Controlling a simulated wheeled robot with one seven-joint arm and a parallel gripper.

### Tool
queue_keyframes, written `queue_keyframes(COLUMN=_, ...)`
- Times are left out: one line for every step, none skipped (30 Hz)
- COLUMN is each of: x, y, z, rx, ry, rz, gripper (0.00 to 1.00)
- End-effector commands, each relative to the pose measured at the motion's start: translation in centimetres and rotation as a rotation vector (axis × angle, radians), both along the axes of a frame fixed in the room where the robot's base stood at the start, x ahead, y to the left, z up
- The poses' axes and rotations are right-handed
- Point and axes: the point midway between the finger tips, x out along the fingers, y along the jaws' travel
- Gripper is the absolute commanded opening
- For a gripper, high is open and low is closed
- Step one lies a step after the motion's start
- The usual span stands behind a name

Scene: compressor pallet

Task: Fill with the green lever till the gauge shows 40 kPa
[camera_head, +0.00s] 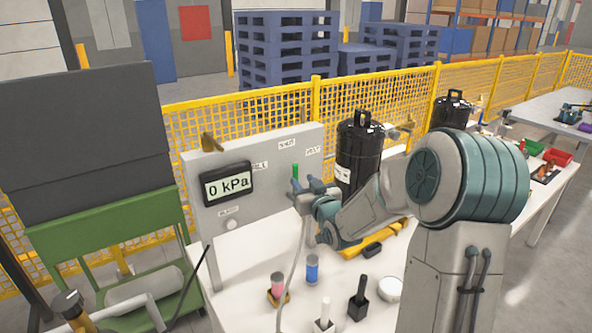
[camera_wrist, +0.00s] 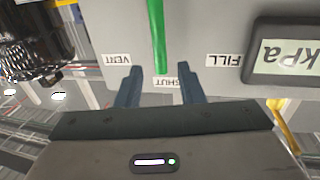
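The gauge (camera_head: 228,184) on the grey panel reads 0 kPa in the head view. In the wrist view part of its display (camera_wrist: 287,50) shows upside down. The green lever (camera_wrist: 157,36) points at the SHUT label (camera_wrist: 165,83), with the VENT label (camera_wrist: 117,60) and FILL label (camera_wrist: 224,60) to either side. In the head view a bit of the lever (camera_head: 295,171) shows beside my gripper (camera_head: 303,187). In the wrist view my gripper (camera_wrist: 159,67) is open, its fingers apart on either side of the lever's end, with gaps visible.
The grey panel (camera_head: 205,235) stands on a white table. A black tank (camera_head: 358,160) is right of it, near my arm. A pink cylinder (camera_head: 278,284), a blue cylinder (camera_head: 312,268) and a black-handled item (camera_head: 359,298) stand in front. A yellow fence (camera_head: 280,105) runs behind.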

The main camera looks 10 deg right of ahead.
Motion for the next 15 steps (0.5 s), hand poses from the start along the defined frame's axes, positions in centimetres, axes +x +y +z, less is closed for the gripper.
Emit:
queue_keyframes(x=0.9, y=0.3, z=0.1, rx=0.003, ry=0.002, rz=0.002, gripper=0.34)
queue_keyframes(x=1.4, y=0.4, z=0.1, rx=0.003, ry=0.003, rz=0.002, gripper=0.34)
queue_keyframes(x=2.1, y=0.5, z=0.1, rx=0.002, ry=0.001, rz=0.002, gripper=0.34)
queue_keyframes(x=2.5, y=0.6, z=0.2, rx=0.002, ry=0.001, rz=0.002, gripper=0.34)
queue_keyframes(x=3.0, y=0.6, z=0.1, rx=0.003, ry=0.002, rz=0.001, gripper=0.34)
queue_keyframes(x=3.5, y=0.8, z=0.1, rx=0.003, ry=0.002, rz=0.001, gripper=0.34)
queue_keyframes(x=3.9, y=0.9, z=0.1, rx=0.003, ry=0.002, rz=0.001, gripper=0.34)
queue_keyframes(x=4.3, y=0.9, z=0.1, rx=0.002, ry=0.002, rz=0.001, gripper=0.34)
queue_keyframes(x=4.7, y=1.0, z=0.1, rx=0.001, ry=0.001, rz=0.001, gripper=0.34)
queue_keyframes(x=5.0, y=1.0, z=0.1, rx=0.002, ry=0.002, rz=0.001, gripper=0.34)
queue_keyframes(x=5.3, y=1.1, z=0.0, rx=0.002, ry=0.002, rz=0.001, gripper=0.34)
queue_keyframes(x=5.6, y=1.1, z=0.1, rx=0.001, ry=0.001, rz=0.001, gripper=0.34)
queue_keyframes(x=5.8, y=1.2, z=0.1, rx=0.001, ry=0.001, rz=0.001, gripper=0.34)
queue_keyframes(x=5.9, y=1.2, z=0.0, rx=0.001, ry=0.001, rz=0.001, gripper=0.34)
queue_keyframes(x=6.1, y=1.3, z=0.0, rx=0.0, ry=0.001, rz=0.001, gripper=0.34)
